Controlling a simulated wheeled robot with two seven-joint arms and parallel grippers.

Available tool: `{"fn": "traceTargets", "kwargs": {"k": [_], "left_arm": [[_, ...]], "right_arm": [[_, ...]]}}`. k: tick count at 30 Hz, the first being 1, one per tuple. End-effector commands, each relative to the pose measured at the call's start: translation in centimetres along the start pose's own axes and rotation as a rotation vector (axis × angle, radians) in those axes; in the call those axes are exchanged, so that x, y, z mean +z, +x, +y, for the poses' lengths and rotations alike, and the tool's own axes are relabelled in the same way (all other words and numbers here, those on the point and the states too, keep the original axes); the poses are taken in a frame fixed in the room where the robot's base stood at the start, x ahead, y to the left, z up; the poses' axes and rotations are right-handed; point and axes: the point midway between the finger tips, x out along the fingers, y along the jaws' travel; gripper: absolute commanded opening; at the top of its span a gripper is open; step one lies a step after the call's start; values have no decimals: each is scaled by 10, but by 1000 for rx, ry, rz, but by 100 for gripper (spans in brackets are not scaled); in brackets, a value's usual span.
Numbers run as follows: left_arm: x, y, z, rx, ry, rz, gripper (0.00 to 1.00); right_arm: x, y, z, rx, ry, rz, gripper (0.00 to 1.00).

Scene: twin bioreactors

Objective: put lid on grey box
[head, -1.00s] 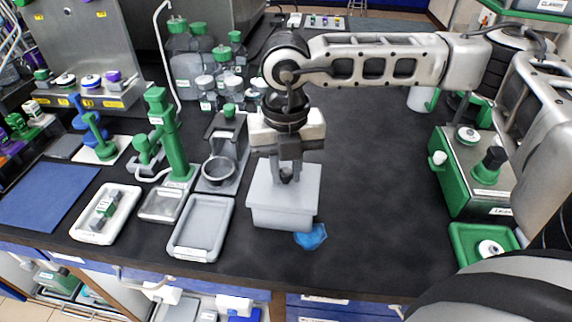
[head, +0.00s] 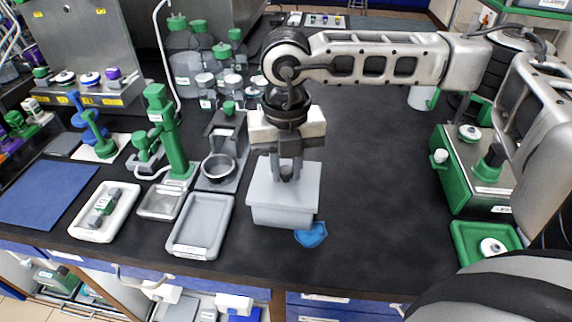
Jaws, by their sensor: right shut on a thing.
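The grey box (head: 281,215) stands on the black bench near its front edge. A flat light-grey lid (head: 305,185) lies over its top and appears to rest on it; I cannot tell whether it is fully seated. My right gripper (head: 288,176) points down at the middle of the lid and is shut on the lid's handle, which the fingers mostly hide. My left gripper is not in the head view.
A blue object (head: 311,235) lies against the box's front right. A grey tray (head: 201,226) and a white tray (head: 106,211) lie to the left. A green stand (head: 170,135) and bottles (head: 186,68) stand behind them. The bench right of the box is clear.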

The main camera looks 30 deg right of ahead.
Motion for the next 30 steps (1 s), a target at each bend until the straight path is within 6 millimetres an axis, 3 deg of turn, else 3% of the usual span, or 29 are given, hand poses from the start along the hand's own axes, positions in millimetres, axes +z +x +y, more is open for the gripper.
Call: {"fn": "traceTargets", "kwargs": {"k": [30], "left_arm": [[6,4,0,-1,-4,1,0]], "right_arm": [[0,2,0,0,0,0,0]]}}
